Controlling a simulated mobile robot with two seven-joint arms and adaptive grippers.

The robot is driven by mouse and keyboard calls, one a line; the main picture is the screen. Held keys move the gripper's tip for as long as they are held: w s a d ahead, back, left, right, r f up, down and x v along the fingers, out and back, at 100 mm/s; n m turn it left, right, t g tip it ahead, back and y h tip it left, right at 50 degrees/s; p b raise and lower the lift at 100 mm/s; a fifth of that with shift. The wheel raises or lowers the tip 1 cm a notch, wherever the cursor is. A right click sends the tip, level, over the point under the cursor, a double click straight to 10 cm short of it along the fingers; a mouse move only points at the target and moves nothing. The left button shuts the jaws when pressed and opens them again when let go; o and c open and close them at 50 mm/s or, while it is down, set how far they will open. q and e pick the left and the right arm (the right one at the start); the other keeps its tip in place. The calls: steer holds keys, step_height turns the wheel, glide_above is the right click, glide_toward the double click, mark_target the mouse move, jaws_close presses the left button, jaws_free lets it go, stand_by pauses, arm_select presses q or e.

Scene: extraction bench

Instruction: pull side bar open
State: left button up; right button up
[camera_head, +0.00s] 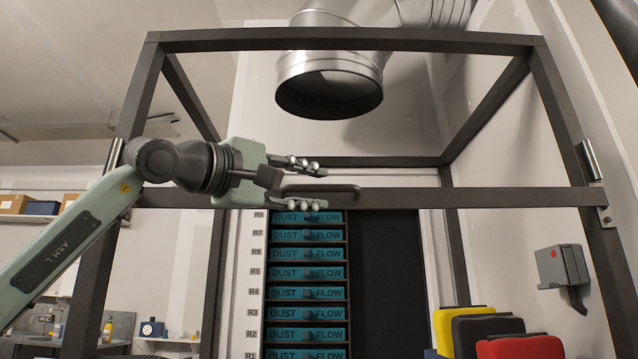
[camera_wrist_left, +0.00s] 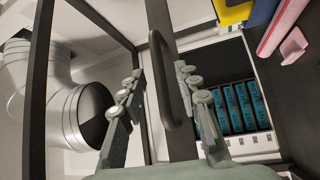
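The dark side bar (camera_head: 480,199) runs level across the front of a dark metal frame. A dark handle (camera_head: 345,190) sticks out from its middle; in the left wrist view the handle (camera_wrist_left: 158,60) is a curved grip beside the bar (camera_wrist_left: 182,146). My left gripper (camera_head: 319,187) comes in from the left and is open. Its fingers lie one above and one below the handle in the head view. In the wrist view the handle runs between them, with a gap to the left finger; contact with the right finger cannot be told. My right gripper is out of view.
Frame posts (camera_head: 138,100) stand at both sides. A metal cylinder (camera_head: 590,160) and a small bracket (camera_head: 605,215) sit at the bar's right end. A duct (camera_head: 330,80) hangs above. Behind are teal labelled drawers (camera_head: 306,266) and coloured bins (camera_head: 487,330) at lower right.

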arm_select(q)
steer(key=shift+x, duration=0.9)
jaws_close()
